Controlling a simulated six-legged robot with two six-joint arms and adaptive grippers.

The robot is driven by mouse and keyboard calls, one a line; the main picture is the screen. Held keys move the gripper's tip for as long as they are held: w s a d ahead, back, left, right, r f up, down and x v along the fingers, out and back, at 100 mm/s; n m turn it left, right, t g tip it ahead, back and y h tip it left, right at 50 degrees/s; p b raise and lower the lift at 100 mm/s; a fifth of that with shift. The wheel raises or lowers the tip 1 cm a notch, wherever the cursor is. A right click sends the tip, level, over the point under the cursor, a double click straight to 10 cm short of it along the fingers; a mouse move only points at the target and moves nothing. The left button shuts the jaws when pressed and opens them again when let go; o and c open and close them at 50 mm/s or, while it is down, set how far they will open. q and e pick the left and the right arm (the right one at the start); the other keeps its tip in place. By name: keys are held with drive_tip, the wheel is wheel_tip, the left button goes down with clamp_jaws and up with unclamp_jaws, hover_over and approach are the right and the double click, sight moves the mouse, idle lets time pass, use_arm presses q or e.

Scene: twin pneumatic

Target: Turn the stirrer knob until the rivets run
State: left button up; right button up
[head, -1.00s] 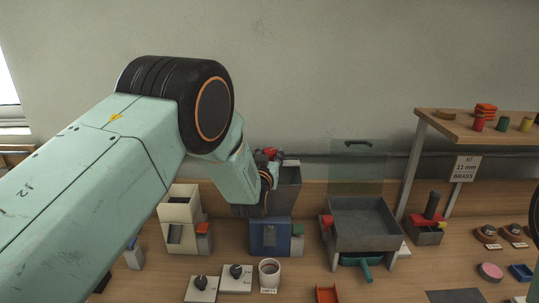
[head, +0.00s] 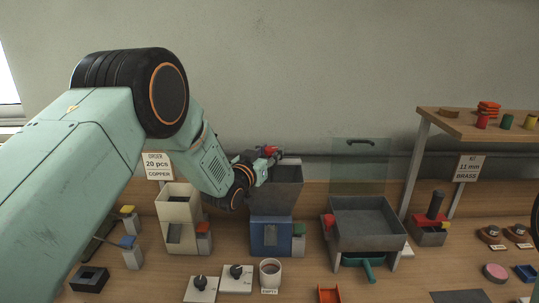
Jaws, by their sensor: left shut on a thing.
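The red stirrer knob (head: 267,150) shows at the top of a grey hopper (head: 284,184) on a blue machine (head: 271,234). My left gripper (head: 270,156) reaches in from the left at the hopper's rim and is shut on the knob; its fingers partly cover the knob. No rivets can be made out inside the hopper from here. A white mug (head: 270,273) stands in front of the blue machine.
A cream machine (head: 176,204) stands left of the hopper. A grey tray stand (head: 365,227) with a clear panel is to the right. Two dial plates (head: 201,289) and an orange tray (head: 329,294) lie in front. A raised shelf (head: 480,124) is at right.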

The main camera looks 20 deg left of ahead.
use_arm(q)
drive_tip(key=shift+r, duration=0.1)
drive_tip(key=o, duration=1.1)
drive_tip(key=shift+o, duration=0.2)
drive_tip(key=s+a, duration=0.2)
drive_tip(key=s, duration=1)
drive_tip(key=shift+w, duration=0.1)
